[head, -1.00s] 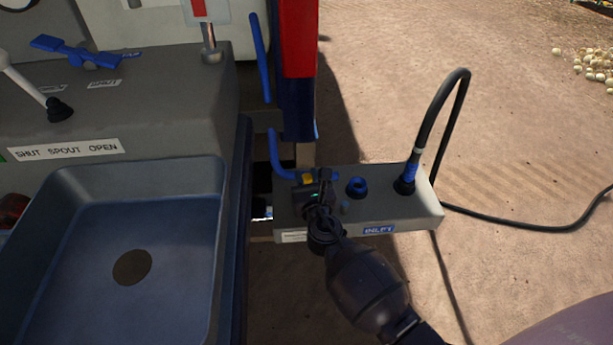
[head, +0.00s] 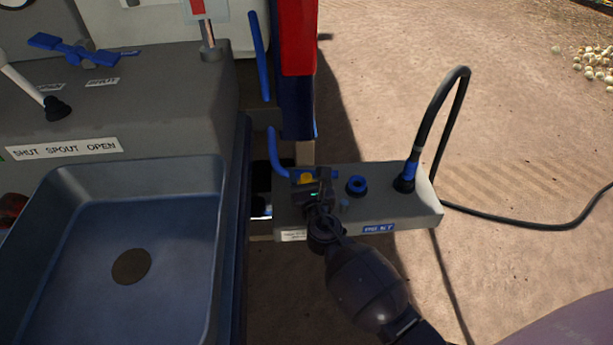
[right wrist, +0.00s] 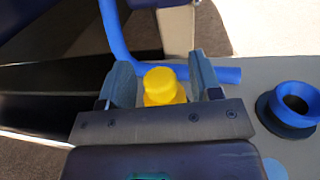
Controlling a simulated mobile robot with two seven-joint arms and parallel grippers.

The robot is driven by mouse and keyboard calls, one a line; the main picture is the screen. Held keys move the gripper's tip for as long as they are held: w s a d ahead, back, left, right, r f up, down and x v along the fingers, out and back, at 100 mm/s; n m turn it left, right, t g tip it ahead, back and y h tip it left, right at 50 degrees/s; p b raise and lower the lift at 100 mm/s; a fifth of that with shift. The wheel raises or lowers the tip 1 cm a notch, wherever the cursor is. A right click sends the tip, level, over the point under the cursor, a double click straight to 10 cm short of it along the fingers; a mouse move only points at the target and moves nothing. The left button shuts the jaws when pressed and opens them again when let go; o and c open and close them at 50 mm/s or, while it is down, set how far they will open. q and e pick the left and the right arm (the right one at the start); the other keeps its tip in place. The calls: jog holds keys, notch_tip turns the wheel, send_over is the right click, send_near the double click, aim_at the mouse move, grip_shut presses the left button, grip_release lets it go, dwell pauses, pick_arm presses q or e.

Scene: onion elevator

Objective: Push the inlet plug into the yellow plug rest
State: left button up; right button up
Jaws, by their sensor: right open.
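A yellow stepped piece (head: 306,178) stands at the left end of the grey box (head: 392,208), the only yellow part there. I cannot tell whether it is the plug rest. My right gripper (head: 314,184) is open, its fingers on either side of this piece; it shows between them in the right wrist view (right wrist: 161,87). Contact is unclear. A black-cabled plug with a blue collar (head: 409,171) stands upright at the box's right end. I cannot tell whether this is the inlet plug. A blue ring socket (head: 356,185) between them looks empty. My left gripper is out of view.
A blue bent bar (head: 277,154) runs close behind the gripper. A blue-grey tray (head: 190,270) and grey machine housing (head: 180,110) are at left. The black cable (head: 455,90) arches up and trails right over the ground. The ground at right is mostly clear.

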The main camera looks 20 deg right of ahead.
jog(key=shift+s, duration=0.1)
jog(key=s, duration=0.3)
jog(key=shift+s+a, duration=0.1)
jog(key=shift+a, duration=0.1)
jog(key=s, duration=0.4)
jog(key=s+a, duration=0.1)
jog(key=s, duration=0.1)
jog(key=shift+s+p, duration=0.1)
jog(key=shift+p, duration=0.3)
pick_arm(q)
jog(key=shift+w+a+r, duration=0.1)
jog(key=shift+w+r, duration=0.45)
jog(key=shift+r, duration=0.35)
pick_arm(e)
jog(key=shift+s+a, duration=0.1)
jog(key=shift+s, duration=0.45)
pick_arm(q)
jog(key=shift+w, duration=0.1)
